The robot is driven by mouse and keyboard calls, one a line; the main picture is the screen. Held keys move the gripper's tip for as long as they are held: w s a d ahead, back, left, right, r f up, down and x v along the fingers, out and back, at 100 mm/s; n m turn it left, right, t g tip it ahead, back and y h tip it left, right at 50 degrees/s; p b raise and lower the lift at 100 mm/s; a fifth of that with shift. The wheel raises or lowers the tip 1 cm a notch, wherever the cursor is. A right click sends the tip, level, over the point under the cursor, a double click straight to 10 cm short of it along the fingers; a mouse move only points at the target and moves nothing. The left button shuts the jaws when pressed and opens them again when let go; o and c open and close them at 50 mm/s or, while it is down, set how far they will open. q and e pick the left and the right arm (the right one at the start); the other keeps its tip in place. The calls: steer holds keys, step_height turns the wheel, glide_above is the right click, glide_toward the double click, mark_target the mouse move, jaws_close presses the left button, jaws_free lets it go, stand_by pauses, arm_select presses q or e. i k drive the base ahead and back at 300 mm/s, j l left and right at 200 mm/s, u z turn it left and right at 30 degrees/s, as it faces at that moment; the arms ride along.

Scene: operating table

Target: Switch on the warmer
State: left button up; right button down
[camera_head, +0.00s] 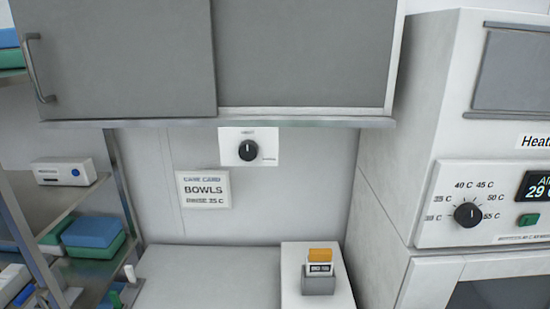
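A dark display (538,186) reads about 29 C and is partly cut off. A green button (528,220) sits below the display. A second black knob on a white plate (248,150) is on the back wall; its small print is unreadable. Neither of my grippers is in view.
A wall card (203,189) reads "BOWLS" and what looks like "RINSE 35 C". A grey holder with an orange-topped item (319,272) stands on a white block. A grey overhead cabinet (120,60) hangs above. Shelves with blue and green packs (92,232) stand left. The counter (205,275) is clear.

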mark_target(528, 219)
steer(key=z, duration=1.45)
